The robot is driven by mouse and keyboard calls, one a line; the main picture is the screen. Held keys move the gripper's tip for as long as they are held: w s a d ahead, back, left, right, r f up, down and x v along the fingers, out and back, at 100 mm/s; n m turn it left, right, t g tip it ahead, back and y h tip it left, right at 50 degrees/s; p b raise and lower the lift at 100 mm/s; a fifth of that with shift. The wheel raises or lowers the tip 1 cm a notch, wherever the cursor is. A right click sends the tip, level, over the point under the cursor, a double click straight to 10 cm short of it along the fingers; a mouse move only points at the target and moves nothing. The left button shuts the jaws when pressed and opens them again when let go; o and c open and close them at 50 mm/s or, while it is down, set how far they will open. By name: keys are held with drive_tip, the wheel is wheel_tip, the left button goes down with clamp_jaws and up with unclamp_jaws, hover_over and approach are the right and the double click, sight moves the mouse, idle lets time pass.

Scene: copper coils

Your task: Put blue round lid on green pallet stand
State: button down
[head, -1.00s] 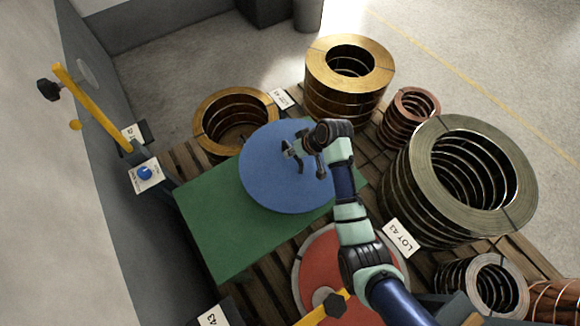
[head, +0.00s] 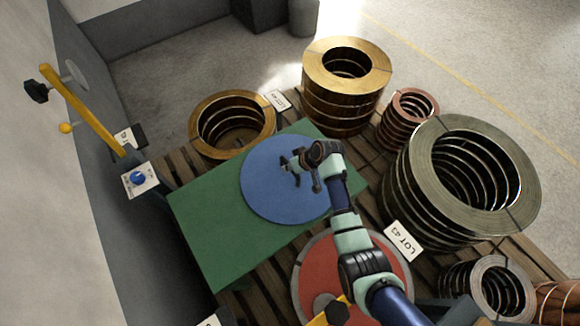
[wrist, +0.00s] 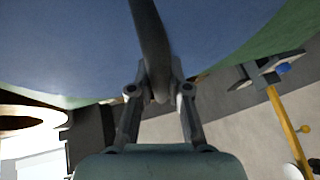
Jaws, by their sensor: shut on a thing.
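The blue round lid (head: 265,190) is flat and disc-shaped, over the right-hand middle of the green pallet stand (head: 215,245) in the head view. I cannot tell whether the lid touches the stand. My gripper (head: 291,168) is at the lid's centre. In the wrist view my gripper (wrist: 160,92) is shut on the lid's dark handle (wrist: 150,35), and the lid's blue face (wrist: 70,50) fills much of the top. The green stand (wrist: 285,30) shows at the upper right there. My arm hides part of the lid's right side.
A red round disc (head: 325,275) lies on the wooden pallet below the stand. Copper and metal coils stand close by: a brass one (head: 345,100), a low golden one (head: 205,130) and a large grey one (head: 410,195). A yellow lever post (head: 85,110) stands at the left.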

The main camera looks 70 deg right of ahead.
drive_tip(key=c, duration=1.1)
unclamp_jaws()
drive_tip(key=shift+f, duration=0.1)
drive_tip(key=shift+s+r+p, duration=0.1)
drive_tip(key=shift+r+p, duration=0.2)
drive_tip(key=shift+r, duration=0.15)
drive_tip(key=p+v, duration=0.4)
drive_tip(key=v, duration=0.7)
drive_tip(key=shift+s+r, duration=0.1)
drive_tip(key=shift+r, duration=0.05)
